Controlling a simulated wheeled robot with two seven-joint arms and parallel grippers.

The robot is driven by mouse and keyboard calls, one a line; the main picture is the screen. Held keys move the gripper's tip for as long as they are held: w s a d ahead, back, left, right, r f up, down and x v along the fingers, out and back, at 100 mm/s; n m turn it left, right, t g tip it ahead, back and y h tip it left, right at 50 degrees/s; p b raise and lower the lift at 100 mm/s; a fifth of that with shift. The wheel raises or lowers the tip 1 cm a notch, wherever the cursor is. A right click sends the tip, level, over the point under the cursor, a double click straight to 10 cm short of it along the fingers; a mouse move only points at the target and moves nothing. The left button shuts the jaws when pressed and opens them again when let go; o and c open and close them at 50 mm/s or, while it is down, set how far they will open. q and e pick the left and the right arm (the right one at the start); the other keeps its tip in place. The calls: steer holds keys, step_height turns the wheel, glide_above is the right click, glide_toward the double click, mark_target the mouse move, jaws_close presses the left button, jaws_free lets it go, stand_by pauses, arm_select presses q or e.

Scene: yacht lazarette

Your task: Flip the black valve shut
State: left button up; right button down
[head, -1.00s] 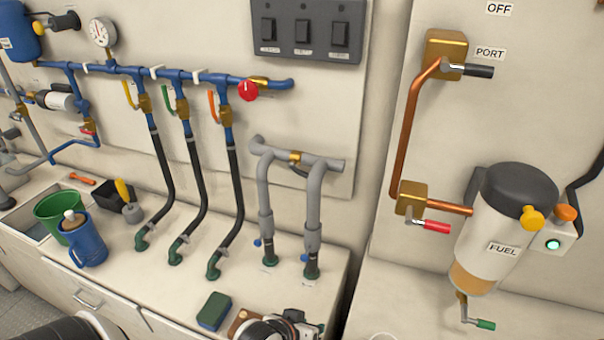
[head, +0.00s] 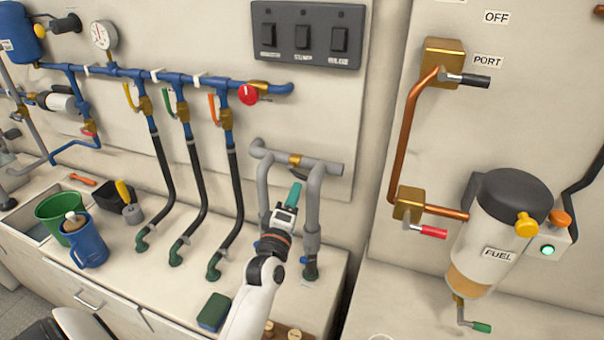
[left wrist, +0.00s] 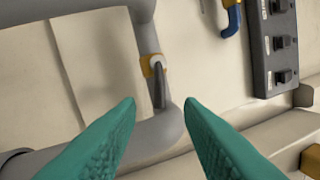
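A brass valve (head: 295,160) with a short dark lever sits on the grey crosspipe between two grey risers. In the left wrist view its brass body (left wrist: 152,66) and dark lever (left wrist: 158,88) show, with the lever lying roughly along the pipe. My left gripper (head: 294,195) is just below and in front of this valve in the head view. Its teal fingers are spread and empty in the left wrist view (left wrist: 160,103), with the lever beyond the gap, apart from them. Another valve, labelled PORT, has a black handle (head: 475,80). My right gripper is out of view.
The grey risers (head: 312,200) flank my left gripper closely. Black hoses (head: 196,190) stand to the left, and a switch panel (head: 308,38) hangs above. A green sponge (head: 213,312) lies on the counter. A red-handled valve (head: 430,232) and fuel filter (head: 495,230) are at right.

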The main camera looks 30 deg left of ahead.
mark_target(302, 177)
arm_select(q)
steer(key=p+x, duration=0.1)
steer(key=x, duration=0.6)
jaws_close()
